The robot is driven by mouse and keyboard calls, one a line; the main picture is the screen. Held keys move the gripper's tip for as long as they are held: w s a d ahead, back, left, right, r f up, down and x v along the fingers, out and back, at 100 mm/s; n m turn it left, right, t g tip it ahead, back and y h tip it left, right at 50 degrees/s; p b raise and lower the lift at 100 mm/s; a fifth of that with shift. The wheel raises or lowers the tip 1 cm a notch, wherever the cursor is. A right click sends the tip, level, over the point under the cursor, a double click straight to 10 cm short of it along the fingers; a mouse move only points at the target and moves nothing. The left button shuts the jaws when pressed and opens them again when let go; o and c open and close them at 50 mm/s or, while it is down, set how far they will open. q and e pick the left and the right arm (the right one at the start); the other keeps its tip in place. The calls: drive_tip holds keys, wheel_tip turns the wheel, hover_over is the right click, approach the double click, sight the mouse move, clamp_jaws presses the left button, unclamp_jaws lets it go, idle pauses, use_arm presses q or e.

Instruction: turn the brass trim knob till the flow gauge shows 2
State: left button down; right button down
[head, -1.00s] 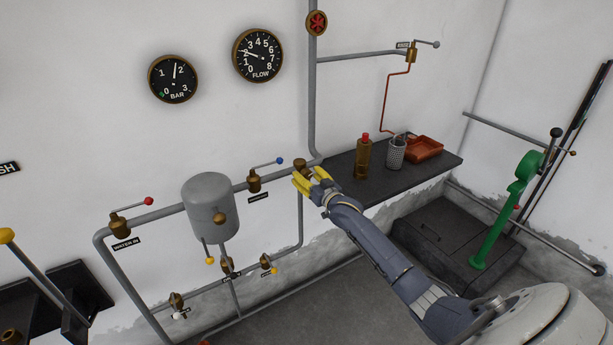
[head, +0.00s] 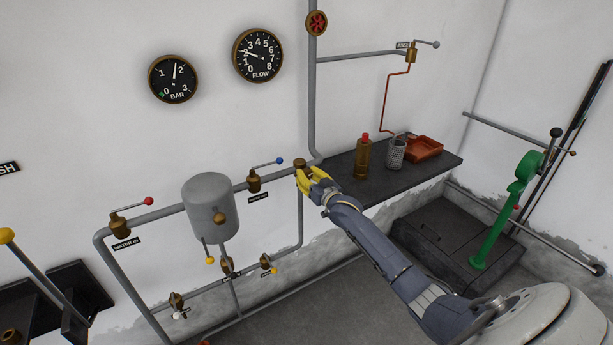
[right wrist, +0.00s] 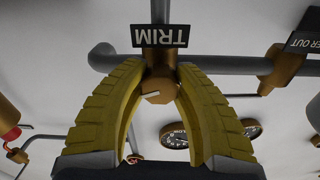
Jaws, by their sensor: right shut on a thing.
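The brass trim knob (head: 301,165) sits on the grey pipe left of the dark shelf. My right gripper (head: 305,178) is at it, its yellow fingers shut on the knob. In the right wrist view the knob (right wrist: 158,88) lies between the two fingers (right wrist: 156,78), with a pale mark on its face, beside the upside-down TRIM label (right wrist: 160,36). The round black flow gauge (head: 258,56) hangs high on the wall, its white needle near the 2. My left gripper is not in view.
The bar gauge (head: 173,79) hangs left of the flow gauge. A blue-tipped valve (head: 254,180) is on the pipe left of the knob. The shelf (head: 340,180) to the right holds a brass bottle (head: 363,158), a mesh cup (head: 396,153) and a tray (head: 424,148).

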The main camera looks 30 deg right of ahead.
drive_tip(key=shift+n, duration=0.4)
drive_tip(key=c, duration=0.9)
unclamp_jaws()
drive_tip(key=s, duration=1.2)
drive_tip(key=shift+a, duration=0.15)
